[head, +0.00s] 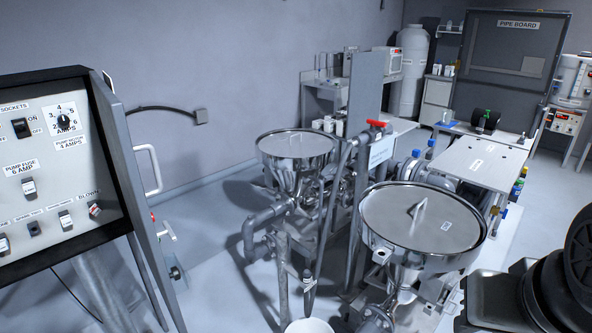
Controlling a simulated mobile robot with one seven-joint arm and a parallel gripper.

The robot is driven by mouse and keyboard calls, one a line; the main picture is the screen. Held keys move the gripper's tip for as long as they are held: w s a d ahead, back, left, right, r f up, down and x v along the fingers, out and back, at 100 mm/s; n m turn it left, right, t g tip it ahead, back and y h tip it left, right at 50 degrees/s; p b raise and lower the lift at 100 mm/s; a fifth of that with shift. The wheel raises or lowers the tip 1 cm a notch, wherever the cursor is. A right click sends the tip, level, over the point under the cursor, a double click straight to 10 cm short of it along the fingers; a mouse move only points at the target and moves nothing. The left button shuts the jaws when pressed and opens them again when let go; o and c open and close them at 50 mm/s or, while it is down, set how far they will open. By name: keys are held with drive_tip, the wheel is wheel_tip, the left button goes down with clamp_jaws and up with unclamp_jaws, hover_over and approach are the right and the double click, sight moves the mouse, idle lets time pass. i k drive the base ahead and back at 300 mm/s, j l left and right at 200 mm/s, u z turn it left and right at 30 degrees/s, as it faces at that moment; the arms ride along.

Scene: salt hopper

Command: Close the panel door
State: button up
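The control panel (58,140) stands at the left edge of the head view, on a grey post. Its face carries switches, a rotary dial and fuses. The grey panel door (131,185) is at the right side of the panel and stands open, seen almost edge-on. White handles (153,170) stick out from its right side. The panel's controls are uncovered. Dark parts of my arm show at the lower right, far from the door. My gripper's fingers are not in view.
Two steel hoppers with lids (297,146) (424,218) and their pipework stand in the middle. A white bucket (309,326) is at the bottom edge. Pale floor (212,275) lies clear between the door and the pipes. A pipe board (510,50) stands at the back.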

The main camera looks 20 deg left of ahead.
sight(110, 109)
drive_tip(key=i+l+u, duration=0.1)
drive_tip(key=u, duration=0.4)
drive_tip(key=l+u, duration=0.25)
drive_tip(key=u, duration=0.25)
drive_tip(key=i+l+u, duration=0.1)
drive_tip(key=l+u, duration=0.15)
drive_tip(key=u, duration=0.25)
drive_tip(key=l+u, duration=1.1)
